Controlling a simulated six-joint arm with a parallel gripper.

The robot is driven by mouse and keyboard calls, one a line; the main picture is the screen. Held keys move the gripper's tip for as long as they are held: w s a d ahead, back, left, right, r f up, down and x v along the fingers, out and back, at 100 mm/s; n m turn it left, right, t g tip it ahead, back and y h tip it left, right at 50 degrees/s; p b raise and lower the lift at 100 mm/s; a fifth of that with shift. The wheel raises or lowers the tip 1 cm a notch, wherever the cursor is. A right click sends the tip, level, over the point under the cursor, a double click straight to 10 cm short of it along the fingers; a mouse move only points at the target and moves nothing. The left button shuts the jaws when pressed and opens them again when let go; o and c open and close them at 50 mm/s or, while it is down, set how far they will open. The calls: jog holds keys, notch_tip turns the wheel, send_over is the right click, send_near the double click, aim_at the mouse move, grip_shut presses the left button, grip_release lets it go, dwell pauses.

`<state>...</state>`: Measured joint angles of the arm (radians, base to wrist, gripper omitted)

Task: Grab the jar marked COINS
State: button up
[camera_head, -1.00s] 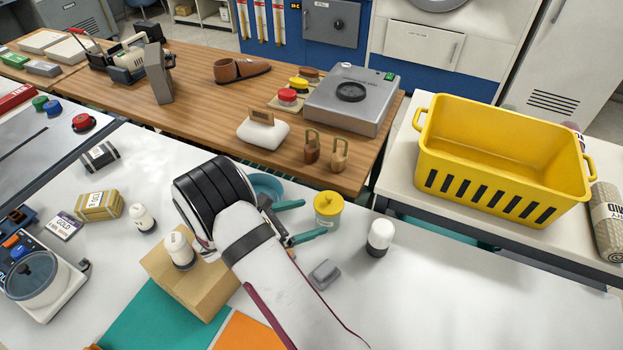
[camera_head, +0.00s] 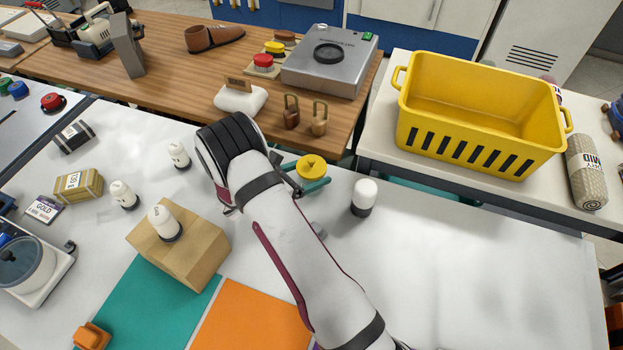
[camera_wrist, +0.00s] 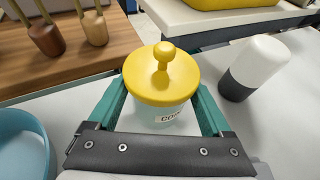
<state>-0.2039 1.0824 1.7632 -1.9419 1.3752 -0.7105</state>
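The jar with a yellow knobbed lid (camera_head: 311,166) stands upright on the white table. In the wrist view, the jar (camera_wrist: 158,115) shows a partly hidden label beginning "CO" on its pale body. My gripper (camera_head: 310,178) is open, with one teal finger on each side of the jar. In the wrist view, the fingers (camera_wrist: 159,106) reach along both sides just below the lid. I cannot tell whether either finger touches it. My arm hides part of the table beside the jar in the head view.
A white shaker with a dark base (camera_head: 364,198) stands close right of the jar. A blue bowl (camera_wrist: 22,150) is near the left finger. A cardboard box (camera_head: 180,255) bears another white shaker (camera_head: 164,222). A yellow crate (camera_head: 480,150) and padlocks (camera_head: 319,120) stand behind. The front right table is clear.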

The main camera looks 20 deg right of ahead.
jog(key=c, duration=0.7)
jog(key=shift+r, duration=0.15)
